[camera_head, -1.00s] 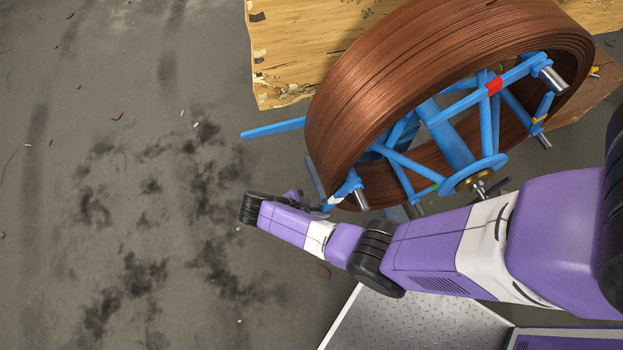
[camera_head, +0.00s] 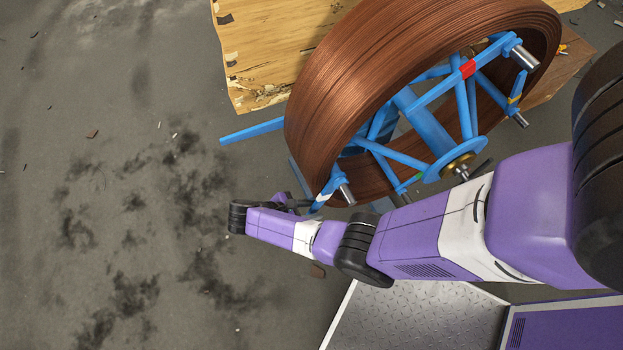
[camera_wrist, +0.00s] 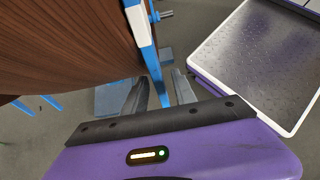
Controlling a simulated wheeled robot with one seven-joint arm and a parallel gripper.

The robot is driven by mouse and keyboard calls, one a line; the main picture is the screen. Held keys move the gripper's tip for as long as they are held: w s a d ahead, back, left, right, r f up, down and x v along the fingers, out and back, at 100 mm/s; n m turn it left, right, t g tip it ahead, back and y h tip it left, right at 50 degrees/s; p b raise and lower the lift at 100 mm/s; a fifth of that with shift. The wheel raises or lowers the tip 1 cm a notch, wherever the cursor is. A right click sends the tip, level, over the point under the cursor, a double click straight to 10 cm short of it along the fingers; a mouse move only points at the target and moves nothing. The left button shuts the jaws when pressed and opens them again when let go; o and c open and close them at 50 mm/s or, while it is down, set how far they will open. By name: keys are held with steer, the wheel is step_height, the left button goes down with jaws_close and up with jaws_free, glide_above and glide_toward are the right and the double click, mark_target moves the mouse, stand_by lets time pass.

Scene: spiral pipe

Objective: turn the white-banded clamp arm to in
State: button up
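The white-banded clamp arm (camera_head: 321,199) is a blue bar at the lower left of the copper coil's blue spool frame (camera_head: 432,128), beside a metal rod end. In the wrist view the clamp arm (camera_wrist: 141,28) runs down from the top edge, with a white stretch near the top. My gripper (camera_wrist: 158,80) has its two grey fingers apart, one on each side of the blue bar's lower part. Gaps seem to show beside the bar, so I see no firm grip. In the head view my gripper (camera_head: 300,204) is at the clamp arm's lower end, partly hidden by my wrist.
The copper coil (camera_head: 345,85) stands close above my gripper and fills the upper left of the wrist view. Red-banded (camera_head: 468,68) and yellow-banded (camera_head: 516,97) arms are farther right. A wooden board (camera_head: 262,50) lies behind. The floor at left is open.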

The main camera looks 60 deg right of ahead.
steer(key=shift+w+r, duration=0.1)
steer(key=v, duration=0.7)
steer(key=shift+a+r+p, duration=0.2)
steer(key=shift+a+p, duration=0.05)
steer(key=shift+p, duration=0.1)
steer(key=shift+w, duration=0.15)
